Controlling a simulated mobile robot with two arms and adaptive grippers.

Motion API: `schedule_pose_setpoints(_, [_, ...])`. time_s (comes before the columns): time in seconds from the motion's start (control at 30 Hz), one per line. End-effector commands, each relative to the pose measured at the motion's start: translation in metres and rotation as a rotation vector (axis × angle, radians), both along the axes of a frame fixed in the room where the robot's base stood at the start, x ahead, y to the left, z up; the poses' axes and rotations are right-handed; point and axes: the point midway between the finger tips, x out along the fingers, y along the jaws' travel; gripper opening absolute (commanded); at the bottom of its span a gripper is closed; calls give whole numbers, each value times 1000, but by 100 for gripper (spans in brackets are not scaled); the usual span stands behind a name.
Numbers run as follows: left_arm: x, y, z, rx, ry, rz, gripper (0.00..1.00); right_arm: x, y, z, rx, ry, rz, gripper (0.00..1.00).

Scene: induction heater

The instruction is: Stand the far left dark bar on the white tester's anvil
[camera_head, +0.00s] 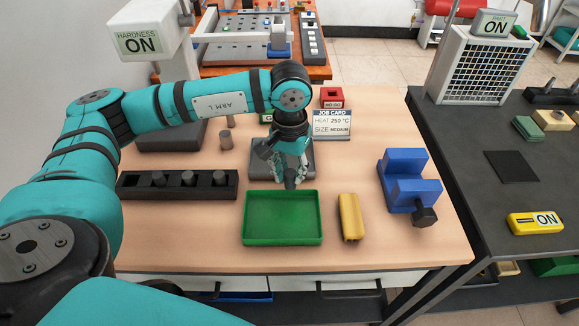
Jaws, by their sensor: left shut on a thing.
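The white tester (145,30), labelled "HARDNESS ON", stands at the back left. Its dark base (165,140) is partly behind my left arm, and I cannot make out the anvil clearly. A black rack (130,187) in front of it holds several dark bars (188,178), with a bare stretch at its left end. My left gripper (289,174) points down just behind the green tray, shut on a small dark bar (290,184) that shows below the fingertips. My right gripper is out of view.
A green tray (283,243), yellow block (350,217) and blue vise (405,175) stand at the front. Two grey-brown cylinders (226,139) stand behind the rack. A grey plate (302,160) lies behind the gripper, near the job card (332,125). A white grille unit (481,68) stands right.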

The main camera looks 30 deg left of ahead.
Motion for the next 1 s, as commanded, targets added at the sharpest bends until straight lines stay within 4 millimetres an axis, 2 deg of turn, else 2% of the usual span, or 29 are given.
schedule_pose_setpoints(0.1, [16,8,0,-1,0,1,0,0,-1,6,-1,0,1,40])
schedule_pose_setpoints(0.2, [22,12,-2,-1,0,-1,0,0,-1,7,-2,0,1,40])
schedule_pose_setpoints(0.33, [22,13,-10,0,4,-2,0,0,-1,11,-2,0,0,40])
schedule_pose_setpoints(0.53, [22,13,-35,0,2,0,0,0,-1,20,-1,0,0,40])
schedule_pose_setpoints(1.0, [22,12,-45,-1,0,-1,0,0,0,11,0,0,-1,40])
